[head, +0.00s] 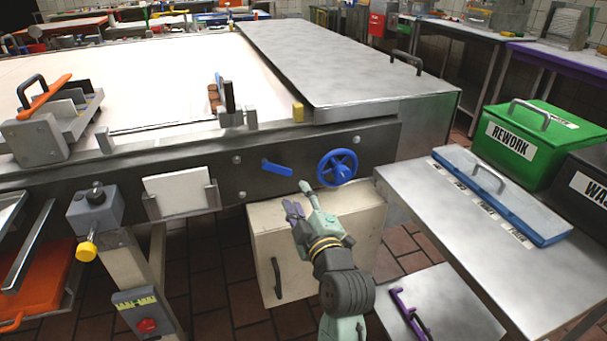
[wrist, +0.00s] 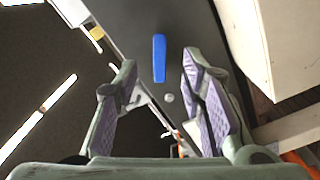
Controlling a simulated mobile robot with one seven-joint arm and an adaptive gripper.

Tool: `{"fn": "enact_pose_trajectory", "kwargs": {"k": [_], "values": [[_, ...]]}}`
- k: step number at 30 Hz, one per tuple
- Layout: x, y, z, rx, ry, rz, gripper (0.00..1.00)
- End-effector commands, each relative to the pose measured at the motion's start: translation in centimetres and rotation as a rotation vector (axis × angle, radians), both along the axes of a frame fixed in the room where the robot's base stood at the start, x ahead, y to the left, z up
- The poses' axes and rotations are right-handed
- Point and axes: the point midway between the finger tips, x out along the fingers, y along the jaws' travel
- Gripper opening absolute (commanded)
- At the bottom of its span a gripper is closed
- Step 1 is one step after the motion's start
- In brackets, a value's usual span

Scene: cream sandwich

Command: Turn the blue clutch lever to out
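The blue clutch lever (head: 277,168) is a short flat bar on the dark front panel of the machine, left of the blue handwheel. It slants slightly down to the right in the head view. My gripper (head: 299,197) is below and in front of the lever, with its fingers apart and nothing between them. In the wrist view the lever (wrist: 159,58) lies ahead of the open fingers (wrist: 168,92), roughly in line with the gap between them, and no finger touches it. No labels for the lever's positions are readable.
The blue handwheel (head: 338,167) sits close to the lever's right. A cream cabinet (head: 268,222) stands under the panel, behind my gripper. A steel table (head: 480,235) with a blue-edged box (head: 500,195) is at the right. A white card holder (head: 177,193) is left of the lever.

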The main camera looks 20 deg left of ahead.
Motion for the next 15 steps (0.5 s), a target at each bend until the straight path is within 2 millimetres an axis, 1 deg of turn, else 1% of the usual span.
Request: {"fn": "enact_pose_trajectory", "kwargs": {"k": [2,9,15], "values": [[1.0,0.8,0.3,0.0,0.0,0.004,0.37],[4.8,3.5,0.4,0.0,-0.001,0.003,0.37],[7.2,5.1,0.3,0.001,0.0,0.002,0.37]]}}
